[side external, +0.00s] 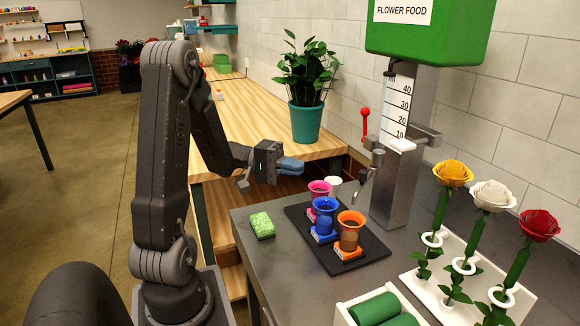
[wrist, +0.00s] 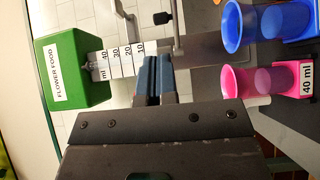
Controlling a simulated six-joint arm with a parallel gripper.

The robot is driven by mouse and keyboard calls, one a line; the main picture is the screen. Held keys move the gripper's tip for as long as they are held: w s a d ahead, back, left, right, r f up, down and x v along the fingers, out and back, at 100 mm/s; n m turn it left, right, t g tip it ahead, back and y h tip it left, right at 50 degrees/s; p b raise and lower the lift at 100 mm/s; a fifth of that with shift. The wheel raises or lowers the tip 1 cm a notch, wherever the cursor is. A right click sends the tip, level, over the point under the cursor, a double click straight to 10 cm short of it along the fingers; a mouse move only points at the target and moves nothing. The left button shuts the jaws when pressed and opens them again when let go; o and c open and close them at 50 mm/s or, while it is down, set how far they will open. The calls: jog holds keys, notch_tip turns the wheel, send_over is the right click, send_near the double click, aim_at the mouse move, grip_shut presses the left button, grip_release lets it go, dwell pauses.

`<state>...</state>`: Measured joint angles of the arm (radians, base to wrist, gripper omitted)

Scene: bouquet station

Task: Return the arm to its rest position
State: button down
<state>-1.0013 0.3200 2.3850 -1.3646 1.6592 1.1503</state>
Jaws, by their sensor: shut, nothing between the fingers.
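My gripper (side external: 290,164) is raised above the back left part of the grey work table, to the left of the flower food dispenser. Its blue fingers are shut with nothing between them; they show in the wrist view (wrist: 154,62) too. My arm is bent, with the elbow high and the forearm sloping down to the gripper. The gripper appears apart from the cups and the wooden bench.
A black tray (side external: 374,256) holds pink (side external: 319,189), blue (side external: 324,208) and orange (side external: 350,226) cups. The green dispenser (side external: 430,30) stands behind. A green sponge (side external: 262,225) lies left. A white rack (side external: 470,296) holds three roses. A potted plant (side external: 306,120) stands on the bench.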

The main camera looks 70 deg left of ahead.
jog(key=s+d+r+m+g+y, duration=0.2)
jog(key=s+d+m+g+y, duration=0.1)
jog(key=d, duration=0.7)
jog(key=s+d+r+m+g+y, duration=0.1)
jog(key=s+d+m+g+y, duration=0.3)
jog(key=s+d+y, duration=0.3)
jog(key=d+m+y, duration=0.1)
jog(key=d+y, duration=0.1)
jog(key=d, duration=0.1)
jog(key=shift+s+r+m+y, duration=0.2)
jog(key=shift+r+m+y, duration=0.15)
jog(key=shift+m+y, duration=0.05)
